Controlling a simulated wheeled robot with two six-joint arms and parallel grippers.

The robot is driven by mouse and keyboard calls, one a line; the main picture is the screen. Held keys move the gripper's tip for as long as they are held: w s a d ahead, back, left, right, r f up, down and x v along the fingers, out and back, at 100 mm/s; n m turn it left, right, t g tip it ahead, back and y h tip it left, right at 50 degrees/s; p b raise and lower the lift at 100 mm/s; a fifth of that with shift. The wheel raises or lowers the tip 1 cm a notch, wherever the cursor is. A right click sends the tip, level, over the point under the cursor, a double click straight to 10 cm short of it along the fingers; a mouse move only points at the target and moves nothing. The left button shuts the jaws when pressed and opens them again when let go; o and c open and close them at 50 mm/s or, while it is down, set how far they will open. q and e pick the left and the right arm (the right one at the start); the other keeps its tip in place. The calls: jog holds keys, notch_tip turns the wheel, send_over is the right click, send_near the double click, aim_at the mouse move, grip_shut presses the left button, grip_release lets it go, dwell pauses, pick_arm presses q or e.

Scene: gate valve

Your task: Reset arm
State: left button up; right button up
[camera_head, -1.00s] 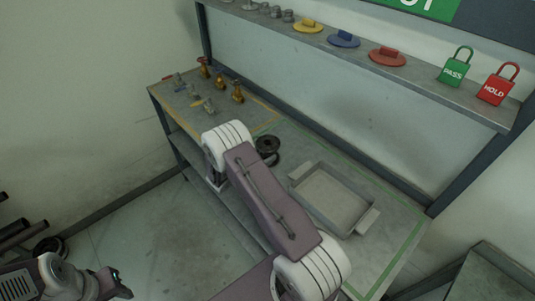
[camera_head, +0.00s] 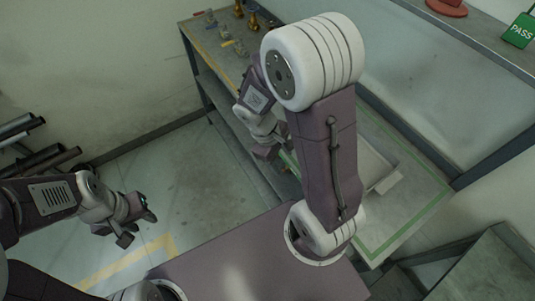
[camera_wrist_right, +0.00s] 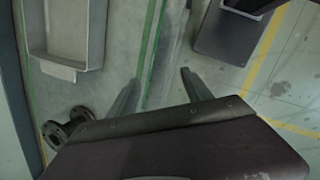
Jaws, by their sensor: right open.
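My right arm stretches over the front of the workbench (camera_head: 428,208) and hides much of it in the head view. My right gripper (camera_wrist_right: 158,92) is open, its two fingers apart with nothing between them. In the wrist view it hangs near the bench's front edge; in the head view it is partly hidden behind my arm. My left gripper (camera_head: 136,226) is open and empty over the floor at left. A dark flanged valve part (camera_wrist_right: 62,128) lies on the bench, left of the right fingers in the wrist view.
A grey tray (camera_wrist_right: 99,30) sits on the bench; its corner shows in the head view (camera_head: 386,181). Brass and grey fittings (camera_head: 253,20) stand at the bench's far end. A shelf (camera_head: 480,45) holds a red disc and a green PASS tag.

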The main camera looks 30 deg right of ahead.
jog(key=a+m+y, duration=0.1)
jog(key=m, duration=0.1)
jog(key=a+r+m+t+y, duration=0.1)
jog(key=a+m, duration=0.1)
jog(key=a+r+m+t+y, duration=0.1)
jog(key=a+m, duration=0.1)
jog(key=shift+s+a+r, duration=0.15)
jog(key=shift+s+a, duration=0.1)
jog(key=shift+s, duration=0.05)
jog(key=shift+s, duration=0.1)
dwell(0.7)
